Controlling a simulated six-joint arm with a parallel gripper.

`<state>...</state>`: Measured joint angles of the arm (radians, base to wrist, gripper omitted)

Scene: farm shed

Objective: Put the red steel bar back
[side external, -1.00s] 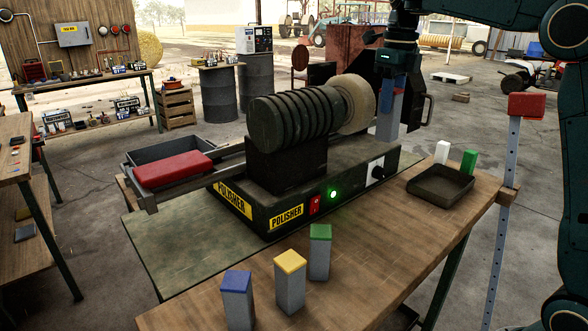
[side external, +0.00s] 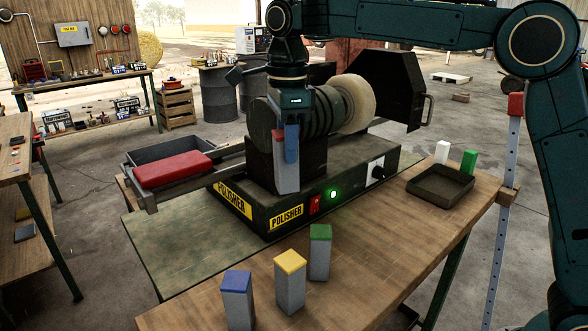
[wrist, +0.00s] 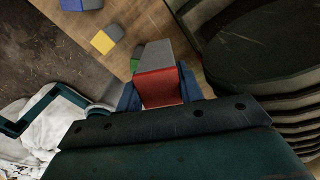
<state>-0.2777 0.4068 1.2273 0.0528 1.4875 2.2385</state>
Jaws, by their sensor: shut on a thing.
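My gripper (side external: 286,135) is shut on the red steel bar (side external: 286,175), a grey block with a red end. It holds the bar upright in front of the dark ribbed drum of the polisher (side external: 300,205). In the wrist view the bar's red end (wrist: 160,88) sits between the blue fingers. Three similar grey bars stand in a row on the wooden table (side external: 400,250): one with a blue top (side external: 238,300), one yellow (side external: 290,280) and one green (side external: 320,250).
The polisher has a pale wheel (side external: 353,103), a lit green lamp (side external: 333,194) and a red switch. A red pad (side external: 172,170) lies at the left.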

